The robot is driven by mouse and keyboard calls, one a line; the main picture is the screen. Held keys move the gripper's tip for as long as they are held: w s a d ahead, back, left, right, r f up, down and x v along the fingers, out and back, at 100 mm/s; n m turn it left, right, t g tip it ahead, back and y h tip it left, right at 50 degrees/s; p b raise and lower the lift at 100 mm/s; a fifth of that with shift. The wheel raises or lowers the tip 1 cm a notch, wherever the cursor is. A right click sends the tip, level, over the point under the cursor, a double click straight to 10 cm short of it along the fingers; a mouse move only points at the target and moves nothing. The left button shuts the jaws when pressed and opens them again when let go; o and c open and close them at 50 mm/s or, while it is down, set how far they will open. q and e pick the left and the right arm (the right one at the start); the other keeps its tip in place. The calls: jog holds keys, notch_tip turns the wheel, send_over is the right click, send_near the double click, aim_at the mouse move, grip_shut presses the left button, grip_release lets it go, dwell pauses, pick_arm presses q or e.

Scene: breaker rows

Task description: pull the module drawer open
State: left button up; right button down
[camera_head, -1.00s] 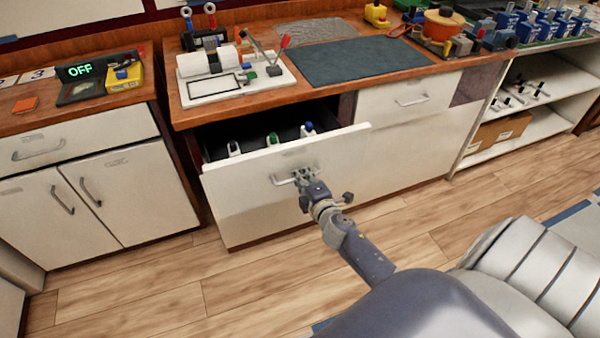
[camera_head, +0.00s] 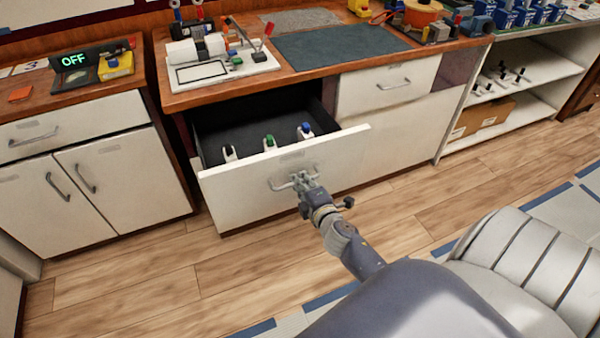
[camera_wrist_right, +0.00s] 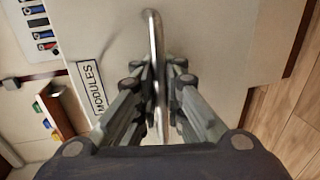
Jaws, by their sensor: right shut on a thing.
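The module drawer (camera_head: 240,195) is a white-fronted drawer under the wooden bench, pulled well out, with its dark inside showing. Three modules with black, green and blue tops stand in it near the front. My right gripper (camera_head: 305,182) is shut on the drawer's metal bar handle (camera_head: 282,186). In the right wrist view the handle (camera_wrist_right: 152,40) runs between the two fingers of the gripper (camera_wrist_right: 160,95), beside a label reading MODULES (camera_wrist_right: 91,86). My left gripper is not in view.
A closed drawer (camera_head: 385,85) sits to the right of the open one. A white cabinet (camera_head: 120,175) stands at left, beside the drawer. Open shelves (camera_head: 525,80) are at right. The wooden floor (camera_head: 160,275) in front is clear.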

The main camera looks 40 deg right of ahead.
jog(key=shift+r, duration=0.1)
jog(key=c, duration=2)
grip_release()
jog(key=v, duration=1.2)
